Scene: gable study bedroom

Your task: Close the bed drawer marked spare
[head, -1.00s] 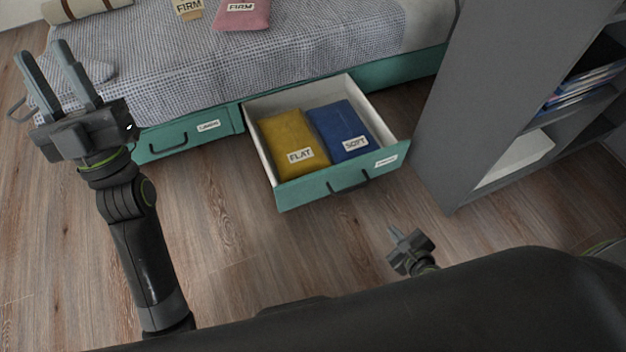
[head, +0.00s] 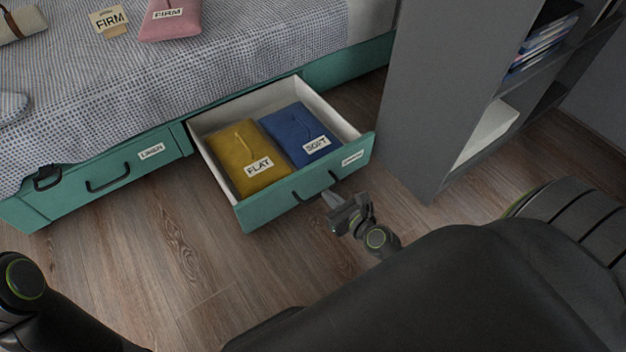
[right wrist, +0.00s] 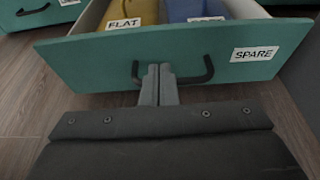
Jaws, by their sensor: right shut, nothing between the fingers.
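The spare bed drawer (head: 262,211) is pulled out from under the bed, its teal front facing me. Its label reads SPARE (right wrist: 254,54) in the right wrist view. A dark handle (right wrist: 205,74) sits on the front. Inside lie a yellow packet marked FLAT (head: 240,155) and a blue packet marked SOFT (head: 298,133). My right gripper (head: 332,198) is shut and empty at the drawer front, its fingertips by the handle; whether they touch is unclear. In the right wrist view the closed fingers (right wrist: 160,75) overlap the handle's middle. My left gripper is out of view.
A shut teal drawer marked LINEN (head: 120,172) is left of the open one. A grey shelf unit (head: 440,90) stands close on the right. The bed (head: 230,50) above holds pink and tan items marked FIRM. Wooden floor (head: 190,250) in front is clear.

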